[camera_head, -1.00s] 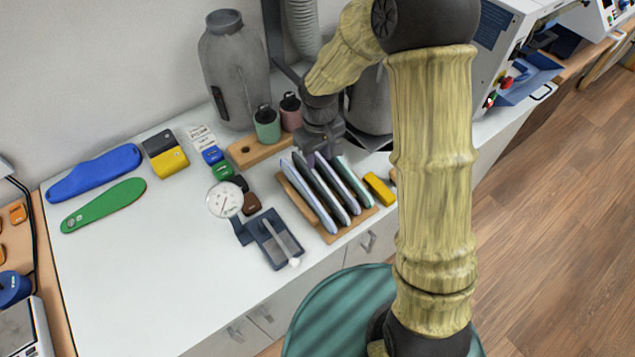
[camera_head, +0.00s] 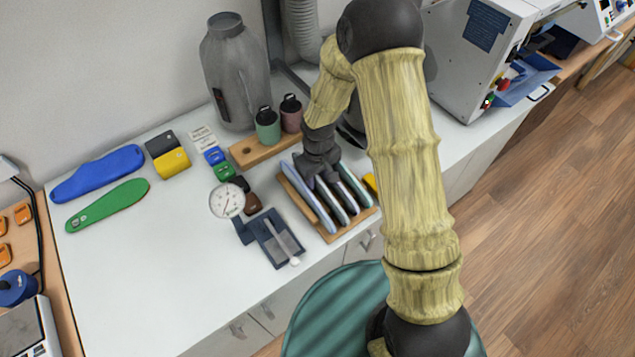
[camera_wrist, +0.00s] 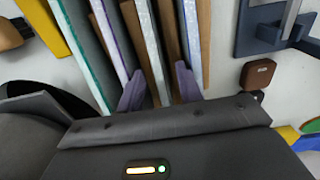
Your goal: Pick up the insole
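Several thin insoles stand on edge in a wooden rack (camera_head: 331,238), with pale, bluish and green-edged faces. In the wrist view they show as upright strips: a green-edged one (camera_wrist: 82,45), a purple-edged one (camera_wrist: 108,35), a pale blue-edged one (camera_wrist: 149,45) and a bluish one (camera_wrist: 190,25), with brown wooden dividers (camera_wrist: 168,35) among them. My gripper (camera_wrist: 159,75) is open at the rack, its two purple-grey fingers apart. The pale blue-edged insole lies between the fingers in this view; contact cannot be told. In the head view my gripper (camera_head: 318,182) hides part of the rack.
A blue sole shape (camera_head: 97,173) and a green one (camera_head: 107,205) lie flat at left. A dial gauge (camera_head: 227,200) and a dark tray (camera_head: 275,240) stand left of the rack. Behind it are bottles in a wooden holder (camera_head: 261,150). A yellow block (camera_head: 370,183) is at right.

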